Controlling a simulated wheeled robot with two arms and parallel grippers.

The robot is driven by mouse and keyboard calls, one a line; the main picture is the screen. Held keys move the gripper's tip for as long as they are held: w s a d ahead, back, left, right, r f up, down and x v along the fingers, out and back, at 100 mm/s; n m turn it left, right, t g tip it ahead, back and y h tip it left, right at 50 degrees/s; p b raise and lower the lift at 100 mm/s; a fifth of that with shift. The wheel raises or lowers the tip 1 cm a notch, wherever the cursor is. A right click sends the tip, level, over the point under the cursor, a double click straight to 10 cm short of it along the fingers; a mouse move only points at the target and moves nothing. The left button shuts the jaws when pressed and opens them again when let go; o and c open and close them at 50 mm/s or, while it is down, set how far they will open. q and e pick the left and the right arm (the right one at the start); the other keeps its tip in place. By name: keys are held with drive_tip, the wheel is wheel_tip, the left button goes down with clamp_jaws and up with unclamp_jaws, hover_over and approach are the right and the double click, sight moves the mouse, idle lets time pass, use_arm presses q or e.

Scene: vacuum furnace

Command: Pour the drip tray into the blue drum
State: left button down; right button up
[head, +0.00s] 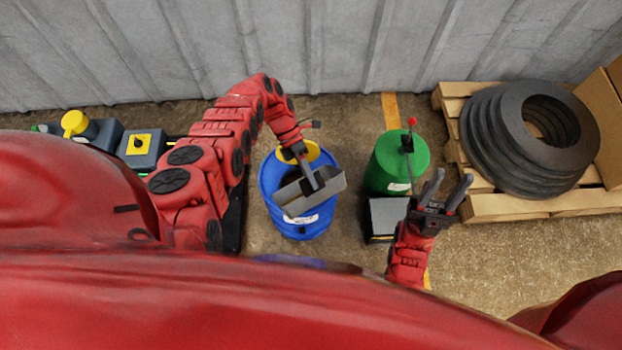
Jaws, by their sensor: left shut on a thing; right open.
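The blue drum (300,228) stands on the floor in the middle of the head view, with a yellow piece (297,152) at its far rim. The grey drip tray (330,190) is over the drum's mouth and looks tilted. My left gripper (313,184) is shut on the tray from above. The tray and gripper hide much of the drum's opening, and I cannot see what is in the tray. My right gripper (439,192) is open and empty, to the right of the drum and near the green drum.
A green drum (385,172) with a red-tipped pump stands right of the blue drum, with a grey-topped box (388,216) in front. A pallet (520,207) with stacked black rings (515,140) is at right. Dark containers (143,148) stand at left. A corrugated wall (330,45) closes the back.

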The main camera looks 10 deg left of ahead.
use_arm(q)
drive_tip(key=shift+w+a+r+g+h+b, duration=0.25)
drive_tip(key=shift+w+a+g+h+b, duration=0.2)
drive_tip(key=shift+b, duration=2.05)
drive_tip(key=shift+w+a+r+b, duration=0.25)
drive_tip(key=shift+b, duration=0.8)
